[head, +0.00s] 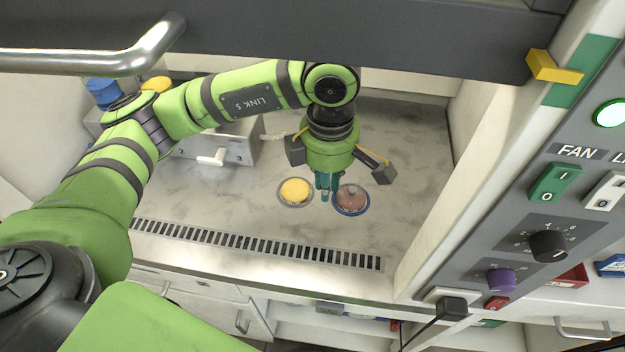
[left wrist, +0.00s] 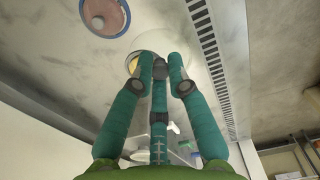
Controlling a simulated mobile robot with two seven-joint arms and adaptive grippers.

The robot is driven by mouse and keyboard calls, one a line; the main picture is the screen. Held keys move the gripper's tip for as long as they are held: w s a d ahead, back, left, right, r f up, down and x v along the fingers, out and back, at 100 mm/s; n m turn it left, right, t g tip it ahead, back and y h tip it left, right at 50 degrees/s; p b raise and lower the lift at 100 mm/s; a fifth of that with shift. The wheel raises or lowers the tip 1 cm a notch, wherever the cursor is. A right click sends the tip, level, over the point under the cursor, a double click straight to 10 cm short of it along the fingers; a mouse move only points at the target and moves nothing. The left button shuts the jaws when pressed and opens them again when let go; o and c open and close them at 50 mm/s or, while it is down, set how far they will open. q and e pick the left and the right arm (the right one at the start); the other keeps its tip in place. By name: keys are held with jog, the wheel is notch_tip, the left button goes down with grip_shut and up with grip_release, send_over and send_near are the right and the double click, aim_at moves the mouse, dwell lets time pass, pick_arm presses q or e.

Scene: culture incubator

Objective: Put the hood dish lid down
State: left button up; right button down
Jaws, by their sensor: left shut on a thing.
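My left gripper (head: 325,195) points down into the hood, its teal fingers between the two dishes. In the left wrist view its fingers (left wrist: 158,68) are closed together on a pale, clear disc, which looks like the dish lid (left wrist: 151,42). The fingers hide part of it. The yellow dish (head: 295,191) lies just left of the fingertips in the head view; only a sliver shows in the wrist view (left wrist: 132,63). The reddish dish (head: 351,199) with a blue rim lies just right of them. The lid's height above the floor is hard to tell. My right gripper is not in view.
The hood floor (head: 410,150) is clear to the right and behind. A slotted grille (head: 255,243) runs along the front edge. A grey box (head: 225,145) stands at the back left. The raised sash (head: 420,45) hangs above my arm, and the control panel (head: 540,220) is at the right.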

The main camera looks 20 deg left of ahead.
pick_arm(q)
jog(key=shift+s+f, duration=0.2)
jog(key=shift+f, duration=0.05)
jog(key=shift+s+a+f+b, duration=0.1)
jog(key=shift+a+f+b, duration=0.1)
jog(key=shift+f+b, duration=0.15)
send_over(316, 227)
notch_tip(316, 227, down, 6)
jog(key=shift+f, duration=0.15)
jog(key=shift+f+p, duration=0.4)
jog(key=shift+f, duration=1.8)
jog(key=shift+f, duration=0.2)
jog(key=o, duration=0.7)
jog(key=shift+o, duration=0.2)
